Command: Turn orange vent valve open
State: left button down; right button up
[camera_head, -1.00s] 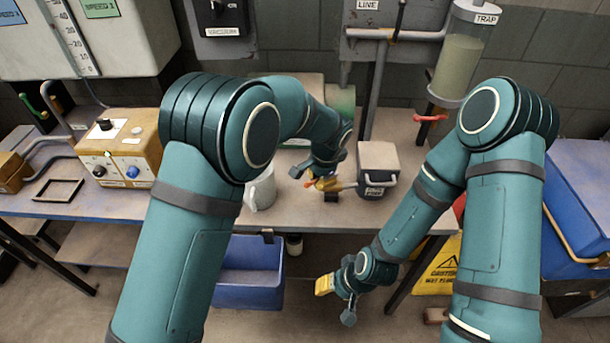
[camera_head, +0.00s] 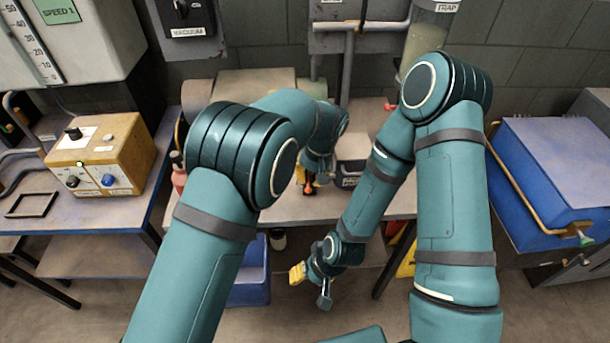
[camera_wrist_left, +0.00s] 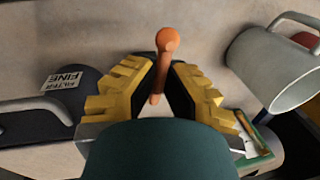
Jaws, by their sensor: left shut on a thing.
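The orange valve lever (camera_wrist_left: 166,42) shows in the left wrist view, its round end up and its stem running down between my left fingers. My left gripper (camera_wrist_left: 160,88) is shut on it, one yellow-ridged finger on each side. In the head view my left gripper (camera_head: 311,186) is low over the bench, with a bit of orange (camera_head: 310,188) at its tips. The arm hides most of the valve there. My right gripper (camera_head: 308,280) hangs in front of the bench edge, away from the valve; its finger opening is unclear.
A yellow control box (camera_head: 102,150) is at left, a blue case (camera_head: 555,165) at right. A blue bin (camera_head: 250,285) sits below.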

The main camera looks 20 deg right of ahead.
pick_arm(q)
jog(key=shift+s+d+f+n, duration=0.2)
jog(key=shift+d+n, duration=0.05)
jog(key=shift+n, duration=0.45)
jog(key=c, duration=1)
grip_release()
jog(key=shift+w+r, duration=0.1)
jog(key=r, duration=0.4)
jog(key=d+r, duration=0.1)
jog(key=r, duration=0.3)
jog(key=d+r, duration=0.1)
jog(key=r, duration=0.2)
jog(key=shift+s+d+r, duration=0.2)
jog(key=shift+s+r, duration=0.05)
jog(key=shift+r, duration=0.15)
